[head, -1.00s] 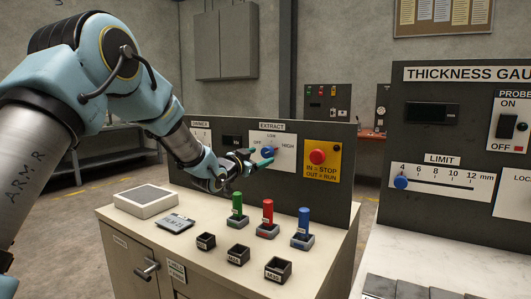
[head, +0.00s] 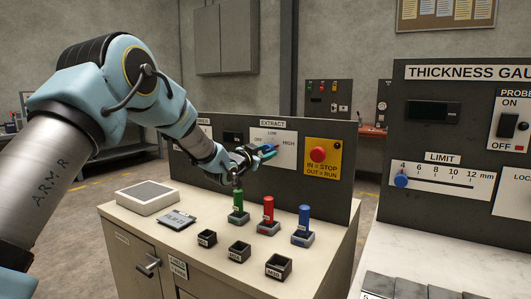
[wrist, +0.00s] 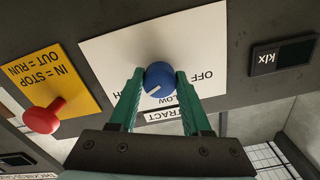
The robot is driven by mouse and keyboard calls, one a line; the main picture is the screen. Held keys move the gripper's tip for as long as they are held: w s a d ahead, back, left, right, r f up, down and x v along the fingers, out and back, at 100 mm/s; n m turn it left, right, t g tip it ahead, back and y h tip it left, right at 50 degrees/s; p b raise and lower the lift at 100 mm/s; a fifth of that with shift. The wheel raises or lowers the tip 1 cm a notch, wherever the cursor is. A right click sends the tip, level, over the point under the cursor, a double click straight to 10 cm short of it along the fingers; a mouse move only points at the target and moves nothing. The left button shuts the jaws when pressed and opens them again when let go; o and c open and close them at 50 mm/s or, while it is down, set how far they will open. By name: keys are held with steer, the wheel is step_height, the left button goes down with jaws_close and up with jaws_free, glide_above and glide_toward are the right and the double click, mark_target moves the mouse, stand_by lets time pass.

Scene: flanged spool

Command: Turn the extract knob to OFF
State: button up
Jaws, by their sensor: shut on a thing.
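The blue extract knob (wrist: 160,80) sits on the white EXTRACT plate (wrist: 105,48), which appears upside down in the wrist view. A white mark on the knob's face lies toward its lower left there, on the side of LOW and HIGH rather than OFF. My gripper (wrist: 160,77) has its green fingers on either side of the knob, shut on it. In the head view my gripper (head: 268,152) is at the EXTRACT plate (head: 290,150) and largely hides the knob.
The red stop button (head: 318,155) on its yellow plate sticks out beside the EXTRACT plate. Green (head: 238,200), red (head: 268,209) and blue (head: 304,218) upright pieces stand on the bench below my gripper. A small dark display (wrist: 282,56) is on the panel's other side.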

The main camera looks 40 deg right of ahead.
jaws_close()
